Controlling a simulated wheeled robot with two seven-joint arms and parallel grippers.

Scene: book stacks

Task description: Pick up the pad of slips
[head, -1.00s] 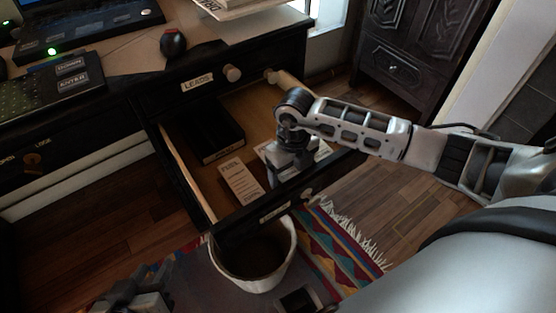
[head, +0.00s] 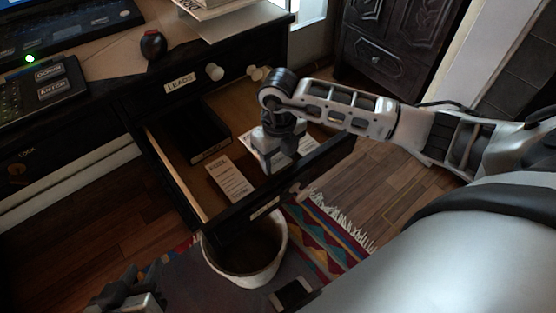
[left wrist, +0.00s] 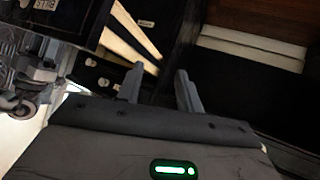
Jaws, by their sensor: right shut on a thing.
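The pad of slips (head: 249,144) looks like a white printed block at the right of the open drawer, partly hidden by my right gripper. My right gripper (head: 283,164) points down into the drawer and is shut on this pad. White parts of the pad show on both sides of the fingers. I cannot tell if it is clear of the drawer floor. My left gripper (head: 125,301) is low at the left of the head view, away from the drawer. In the left wrist view its fingers (left wrist: 160,88) are apart and empty.
The open drawer (head: 180,178) also holds a narrow printed card or pad (head: 228,180) and a dark open box (head: 211,153). The desk top (head: 115,62) is above.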

